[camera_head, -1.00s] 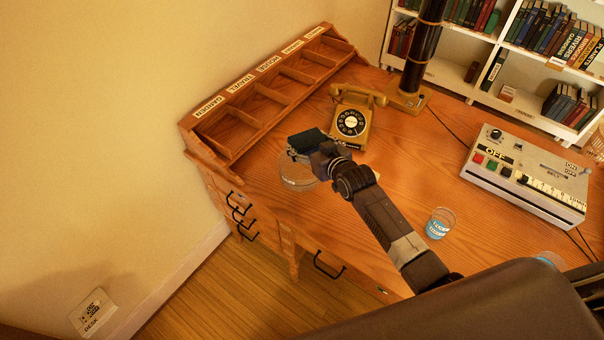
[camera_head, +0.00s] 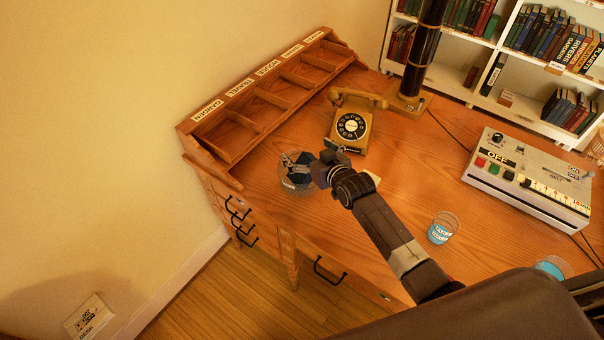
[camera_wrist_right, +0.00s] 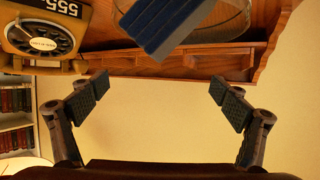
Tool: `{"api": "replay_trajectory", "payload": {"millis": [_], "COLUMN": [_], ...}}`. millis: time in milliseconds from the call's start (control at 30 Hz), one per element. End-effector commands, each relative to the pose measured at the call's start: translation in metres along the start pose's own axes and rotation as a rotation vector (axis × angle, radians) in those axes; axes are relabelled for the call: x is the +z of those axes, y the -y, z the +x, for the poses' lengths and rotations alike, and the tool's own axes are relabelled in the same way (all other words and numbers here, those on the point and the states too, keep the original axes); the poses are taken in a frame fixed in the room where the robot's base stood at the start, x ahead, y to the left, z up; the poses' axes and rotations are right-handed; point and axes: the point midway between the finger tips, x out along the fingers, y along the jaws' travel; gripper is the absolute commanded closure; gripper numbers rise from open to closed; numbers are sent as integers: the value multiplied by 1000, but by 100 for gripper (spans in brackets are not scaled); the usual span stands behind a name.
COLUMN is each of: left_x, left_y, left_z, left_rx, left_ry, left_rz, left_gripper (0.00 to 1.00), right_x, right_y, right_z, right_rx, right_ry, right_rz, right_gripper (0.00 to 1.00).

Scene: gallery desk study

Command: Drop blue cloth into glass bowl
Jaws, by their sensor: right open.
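The blue cloth (camera_head: 299,175) is a dark blue piece that shows inside the outline of the glass bowl (camera_head: 286,183) on the desk. In the right wrist view the cloth (camera_wrist_right: 178,22) is ribbed, flat and tilted, and overlaps the clear bowl (camera_wrist_right: 238,14). I cannot tell whether it rests on the bowl's bottom. My right gripper (camera_head: 306,162) is over the bowl. In the wrist view its two fingers (camera_wrist_right: 161,96) are wide apart with nothing between them, and the cloth is beyond the tips. My left gripper is not in view.
A yellow rotary telephone (camera_head: 350,126) stands close behind the bowl. A wooden organizer (camera_head: 262,100) lines the desk's left edge. A blue-labelled glass (camera_head: 443,228) and a control box (camera_head: 527,178) are to the right. The desk between phone and glass is mostly clear.

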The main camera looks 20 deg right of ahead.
Motion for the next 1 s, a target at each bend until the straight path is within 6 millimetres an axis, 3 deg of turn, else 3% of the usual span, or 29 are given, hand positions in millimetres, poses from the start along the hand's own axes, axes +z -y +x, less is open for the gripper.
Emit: {"api": "replay_trajectory", "payload": {"millis": [167,633,800,1000], "left_x": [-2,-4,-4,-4], "left_y": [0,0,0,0], "left_z": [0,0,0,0], "left_rx": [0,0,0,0], "left_ry": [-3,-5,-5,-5], "left_rz": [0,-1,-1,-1], "left_gripper": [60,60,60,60], "right_x": [1,1,0,0], "right_y": [0,0,0,0], "right_z": [-17,-99,-115,-119], "right_rx": [0,0,1,1], "right_ry": [0,0,-1,-1], "right_rz": [0,-1,-1,-1], "right_gripper": [8,8,8,8]}}
